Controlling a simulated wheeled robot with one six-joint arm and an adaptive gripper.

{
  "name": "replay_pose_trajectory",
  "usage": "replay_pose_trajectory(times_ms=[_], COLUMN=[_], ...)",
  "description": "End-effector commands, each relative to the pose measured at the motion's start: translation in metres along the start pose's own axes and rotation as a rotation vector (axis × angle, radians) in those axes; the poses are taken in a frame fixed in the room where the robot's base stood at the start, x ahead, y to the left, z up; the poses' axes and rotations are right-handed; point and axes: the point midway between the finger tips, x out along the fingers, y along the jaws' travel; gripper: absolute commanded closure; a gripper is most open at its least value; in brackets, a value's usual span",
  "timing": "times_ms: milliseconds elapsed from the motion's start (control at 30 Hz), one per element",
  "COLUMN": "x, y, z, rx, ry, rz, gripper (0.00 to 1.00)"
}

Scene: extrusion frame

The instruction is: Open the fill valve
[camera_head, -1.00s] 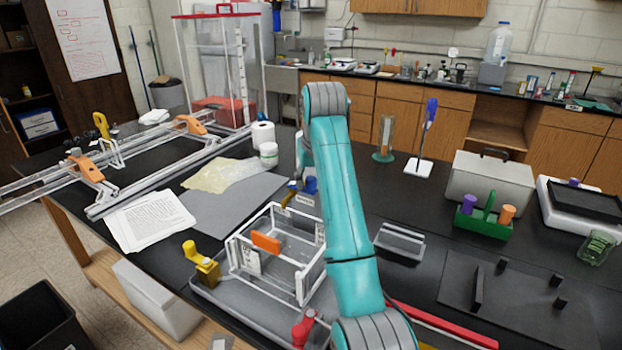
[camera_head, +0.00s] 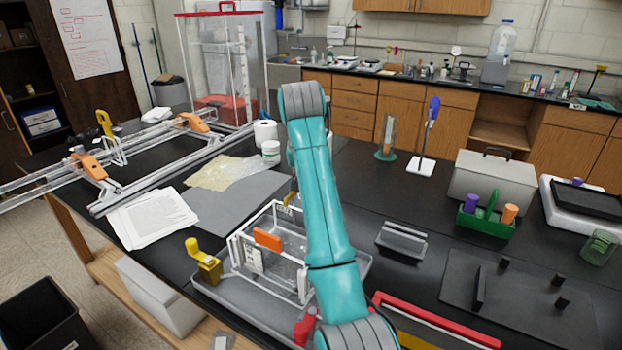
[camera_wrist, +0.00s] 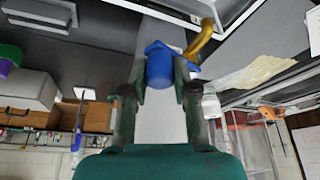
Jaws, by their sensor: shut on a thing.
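In the wrist view, my gripper (camera_wrist: 162,82) is shut on a blue knob (camera_wrist: 159,64), with one finger on each side of it. A curved brass pipe (camera_wrist: 201,42) rises beside the knob, next to the clear tank (camera_wrist: 228,12). In the head view, my arm covers the gripper and the blue knob. The clear tank with an orange tag (camera_head: 267,240) stands in a grey tray (camera_head: 232,293). A yellow valve (camera_head: 205,263) is at the tray's left, and a red valve (camera_head: 305,326) is at its front. No label shows which valve is the fill valve.
Farther right are a grey case (camera_head: 488,182), a green caddy (camera_head: 484,221) and a dark pegged plate (camera_head: 520,300). Papers (camera_head: 148,218) and a grey mat (camera_head: 228,212) lie left of the tank.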

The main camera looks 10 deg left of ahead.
Motion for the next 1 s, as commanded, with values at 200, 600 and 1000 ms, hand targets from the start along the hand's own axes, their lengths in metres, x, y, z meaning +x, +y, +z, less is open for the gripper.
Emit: replay_pose_trajectory(times_ms=[200, 600, 1000], x=[-0.0012, -0.0019, -0.0019], y=[-0.0055, -0.0080, -0.0080], z=[0.0041, 0.0059, 0.0058], rx=[0.107, 0.179, 0.179], ry=[-0.001, -0.001, 0.000], rz=[0.045, 0.075, 0.074], gripper=[1.00, 1.00, 0.47])
